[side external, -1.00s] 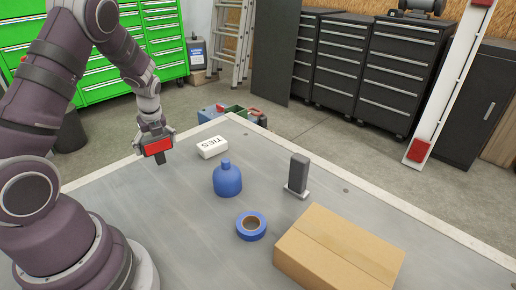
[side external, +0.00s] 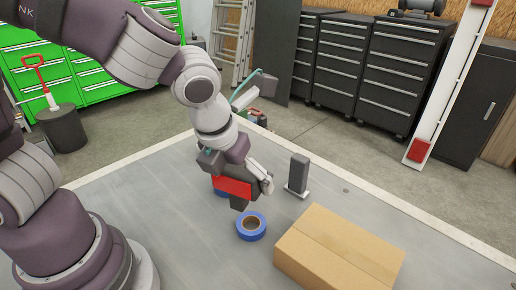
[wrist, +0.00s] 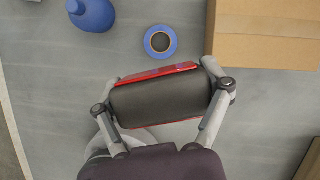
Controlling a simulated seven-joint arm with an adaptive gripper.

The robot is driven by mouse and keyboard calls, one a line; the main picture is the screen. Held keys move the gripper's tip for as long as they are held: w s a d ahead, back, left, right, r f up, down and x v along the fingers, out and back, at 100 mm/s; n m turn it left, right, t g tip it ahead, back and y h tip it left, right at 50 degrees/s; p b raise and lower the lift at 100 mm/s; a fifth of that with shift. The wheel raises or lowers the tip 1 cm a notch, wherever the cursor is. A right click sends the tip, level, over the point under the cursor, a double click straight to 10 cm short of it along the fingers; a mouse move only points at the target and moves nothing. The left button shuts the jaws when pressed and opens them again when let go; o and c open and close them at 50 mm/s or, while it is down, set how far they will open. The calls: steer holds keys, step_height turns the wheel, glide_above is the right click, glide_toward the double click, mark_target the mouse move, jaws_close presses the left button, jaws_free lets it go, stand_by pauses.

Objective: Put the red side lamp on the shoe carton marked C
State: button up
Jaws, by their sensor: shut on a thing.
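The red side lamp (side external: 232,187), with a red face and a dark body, is in my gripper (side external: 240,192), held above the table. In the wrist view the fingers are shut on the two ends of the lamp (wrist: 160,103). A brown cardboard carton (side external: 340,250) sits on the table to the right and nearer the camera, its top bare. It also shows at the top right of the wrist view (wrist: 265,42), apart from the lamp. I see no letter C on its visible faces.
A blue tape roll (side external: 251,226) lies between the lamp and the carton. A blue bottle (wrist: 91,14) is mostly hidden behind my gripper in the side view. A dark upright block on a pale base (side external: 299,174) stands behind the carton. The table's near left is clear.

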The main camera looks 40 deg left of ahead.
steer(key=s+d+m+h, duration=0.1)
steer(key=s+d+m, duration=0.3)
steer(key=s+d, duration=0.1)
glide_toward(350, 238)
steer(key=shift+w+a+f, duration=0.1)
steer(key=shift+w+f, duration=0.25)
steer(key=shift+w, duration=0.4)
steer(key=shift+f, duration=1.7)
steer(key=shift+f, duration=0.1)
steer(key=o, duration=1.2)
steer(key=shift+c, duration=0.2)
